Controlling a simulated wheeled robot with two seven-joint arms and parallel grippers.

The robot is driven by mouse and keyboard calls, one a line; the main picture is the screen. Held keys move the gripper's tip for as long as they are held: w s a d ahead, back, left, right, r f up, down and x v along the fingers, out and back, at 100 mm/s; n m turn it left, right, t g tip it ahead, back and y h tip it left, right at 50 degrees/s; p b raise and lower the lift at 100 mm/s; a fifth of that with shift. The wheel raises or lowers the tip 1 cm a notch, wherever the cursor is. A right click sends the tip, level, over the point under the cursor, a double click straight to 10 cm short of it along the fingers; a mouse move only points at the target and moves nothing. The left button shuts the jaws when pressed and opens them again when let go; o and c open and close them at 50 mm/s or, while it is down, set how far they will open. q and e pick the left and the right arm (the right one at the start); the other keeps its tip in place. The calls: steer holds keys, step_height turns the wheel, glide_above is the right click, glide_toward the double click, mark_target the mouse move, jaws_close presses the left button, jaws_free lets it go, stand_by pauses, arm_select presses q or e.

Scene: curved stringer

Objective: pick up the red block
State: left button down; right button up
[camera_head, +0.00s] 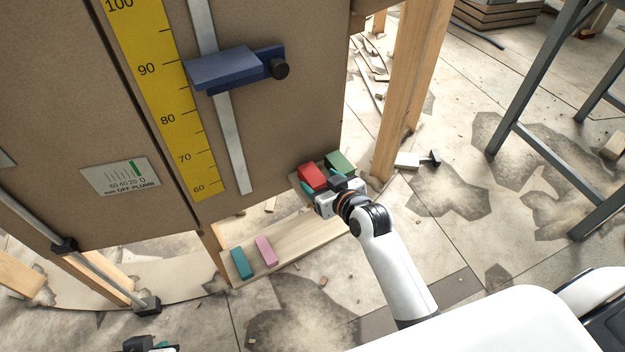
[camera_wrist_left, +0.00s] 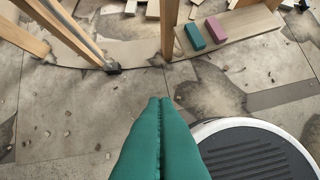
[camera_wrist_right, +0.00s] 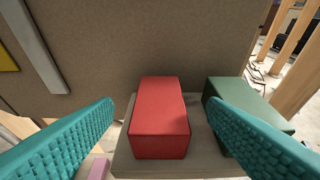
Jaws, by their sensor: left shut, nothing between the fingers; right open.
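The red block (camera_head: 313,177) lies on a small wooden ledge at the foot of the brown panel. In the right wrist view the red block (camera_wrist_right: 159,118) sits between the two teal fingers of my right gripper (camera_wrist_right: 160,130), with gaps on both sides. My right gripper (camera_head: 322,190) is open at the block in the head view, its fingers partly hidden. My left gripper (camera_wrist_left: 160,103) is shut and empty, with its teal fingers together above the floor, far from the red block.
A green block (camera_head: 340,162) stands close to the right of the red block; in the right wrist view it is beside the right finger. A teal block (camera_head: 241,263) and a pink block (camera_head: 266,250) lie on a lower board (camera_head: 290,245). A blue slider (camera_head: 225,68) juts from the panel.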

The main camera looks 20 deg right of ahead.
mark_target(313, 174)
steer(key=b+x, duration=0.1)
steer(key=x, duration=0.3)
steer(key=shift+w+b, duration=0.15)
steer(key=shift+b, duration=0.2)
steer(key=shift+w, duration=0.25)
arm_select(q)
steer(key=w+d+r+t+h, duration=0.1)
steer(key=w+d+r+t, duration=0.1)
steer(key=w+r+t, duration=0.2)
steer(key=w+t, duration=0.1)
steer(key=w, duration=0.2)
steer(key=shift+d, duration=0.25)
arm_select(e)
steer(key=c, duration=1.1)
